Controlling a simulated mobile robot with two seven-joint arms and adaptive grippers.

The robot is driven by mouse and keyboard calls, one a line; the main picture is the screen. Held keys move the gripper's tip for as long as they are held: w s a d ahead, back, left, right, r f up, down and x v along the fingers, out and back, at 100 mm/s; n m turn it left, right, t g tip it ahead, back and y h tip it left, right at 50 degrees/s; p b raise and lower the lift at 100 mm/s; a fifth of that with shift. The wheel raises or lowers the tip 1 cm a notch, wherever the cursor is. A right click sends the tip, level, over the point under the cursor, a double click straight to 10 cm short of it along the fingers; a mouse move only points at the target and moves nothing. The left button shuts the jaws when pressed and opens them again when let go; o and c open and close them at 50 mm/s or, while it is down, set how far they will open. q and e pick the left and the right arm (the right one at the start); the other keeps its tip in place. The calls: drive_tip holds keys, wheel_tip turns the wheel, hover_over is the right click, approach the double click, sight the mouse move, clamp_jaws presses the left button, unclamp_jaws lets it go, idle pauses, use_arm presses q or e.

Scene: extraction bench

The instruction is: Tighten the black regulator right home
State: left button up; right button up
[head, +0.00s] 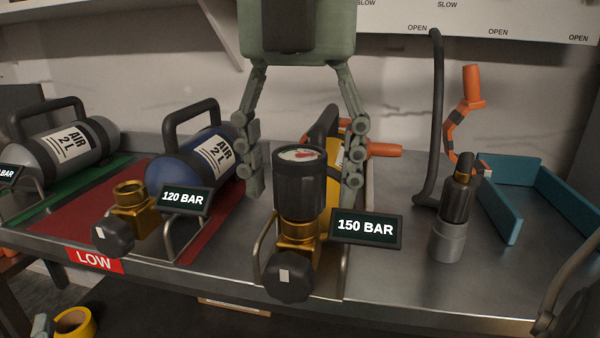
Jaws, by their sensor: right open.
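The black regulator (299,182), with a round gauge on top, stands upright on the brass valve (298,232) of the yellow cylinder (342,150). A sign by this valve reads 150 BAR (366,229). Some brass shows below the regulator's black body; how far it is screwed on I cannot tell. My right gripper (304,165) comes down from the top of the head view, open, with one finger on each side of the regulator. Gaps show between the fingers and the regulator. A black knob (288,277) is at the valve's front. My left gripper is not in view.
A blue cylinder (190,155) marked 120 BAR lies left on a red mat, with a grey cylinder (70,150) beyond. A black-and-grey tool (453,220) and hose (434,120) stand right, near a teal tray (515,205). The bench front right is mostly clear.

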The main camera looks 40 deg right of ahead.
drive_tip(key=n, duration=0.4)
drive_tip(key=shift+r+p, duration=0.1)
drive_tip(key=shift+p, duration=0.3)
drive_tip(key=n+p, duration=0.1)
drive_tip(key=n, duration=0.6)
drive_tip(key=shift+n+p, duration=0.35)
drive_tip(key=shift+n, duration=0.95)
drive_tip(key=shift+c, duration=0.6)
